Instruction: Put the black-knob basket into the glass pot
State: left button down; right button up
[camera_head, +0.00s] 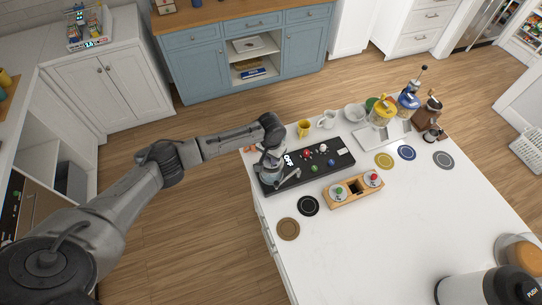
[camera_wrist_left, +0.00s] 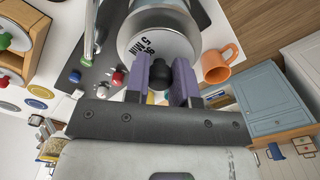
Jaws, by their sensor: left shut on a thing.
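My left gripper (camera_head: 266,147) is over the glass pot (camera_head: 268,176) at the left end of the black tray. In the left wrist view its purple fingers (camera_wrist_left: 164,82) are shut on the black knob of the black-knob basket (camera_wrist_left: 158,76). The basket's pale round top, with "5 MIN" lettering, shows beyond the knob. It lines up with the round pot (camera_wrist_left: 172,18); how deep the basket sits is hidden. My right gripper is not in view.
A wooden rack (camera_head: 356,198) holds green-knob and red-knob baskets around an empty middle slot. A yellow mug (camera_head: 304,128) stands behind the tray.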

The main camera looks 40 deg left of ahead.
pick_arm(q)
jog(key=shift+f, duration=0.7)
dwell(0.4)
jog(key=c, duration=0.9)
grip_release()
jog(key=shift+r+b, duration=0.95)
jog(key=shift+r, duration=5.95)
